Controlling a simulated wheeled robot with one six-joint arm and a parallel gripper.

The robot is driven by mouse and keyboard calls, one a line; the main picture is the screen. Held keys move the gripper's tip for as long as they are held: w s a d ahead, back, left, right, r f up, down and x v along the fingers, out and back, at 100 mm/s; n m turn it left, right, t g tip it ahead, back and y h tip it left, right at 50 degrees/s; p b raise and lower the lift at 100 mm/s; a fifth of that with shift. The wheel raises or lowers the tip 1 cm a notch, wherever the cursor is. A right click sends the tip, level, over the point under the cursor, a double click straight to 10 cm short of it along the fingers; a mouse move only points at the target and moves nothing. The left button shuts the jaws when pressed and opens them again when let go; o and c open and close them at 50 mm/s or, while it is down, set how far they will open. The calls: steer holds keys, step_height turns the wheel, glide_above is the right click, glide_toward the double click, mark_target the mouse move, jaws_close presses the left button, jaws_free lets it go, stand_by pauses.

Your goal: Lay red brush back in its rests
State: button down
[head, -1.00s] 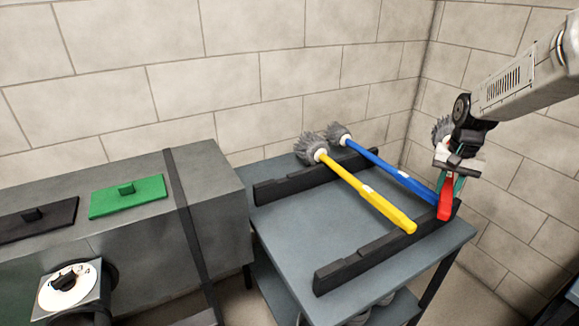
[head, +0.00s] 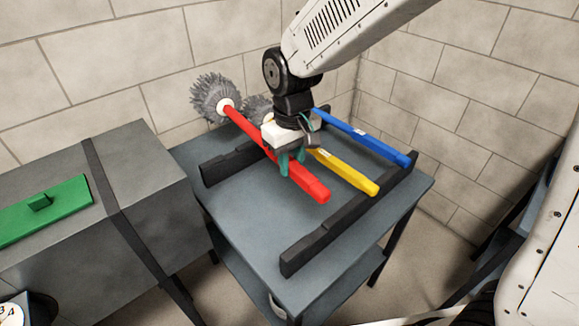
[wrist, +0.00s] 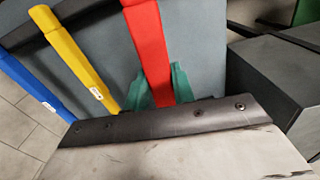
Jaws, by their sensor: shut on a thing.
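The red brush (head: 307,185) has a long red handle and a round grey bristle head (head: 216,97) at its far left end. My gripper (head: 288,165) is shut on the red handle near its middle, with green fingertips on both sides of it. The wrist view also shows the red handle (wrist: 147,45) between the green fingers (wrist: 162,88). The brush appears above the table, left of the yellow brush. The two black notched rests are the back rest (head: 222,163) and the front rest (head: 310,246). I cannot tell the exact height of the brush over them.
The yellow brush (head: 350,176) and blue brush (head: 365,137) lie across the rests on the right side of the grey table (head: 240,230). The left part of the rests is free. A grey duct (head: 120,190) with a green cover (head: 42,208) stands at the left.

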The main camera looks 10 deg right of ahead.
step_height(320, 180, down, 10)
steer(key=s, duration=0.2)
steer(key=shift+a+r+n, duration=0.15)
steer(key=shift+a+n, duration=0.25)
steer(key=shift+a, duration=0.05)
stand_by(0.3)
stand_by(0.4)
steer(key=c, duration=1.1)
jaws_free()
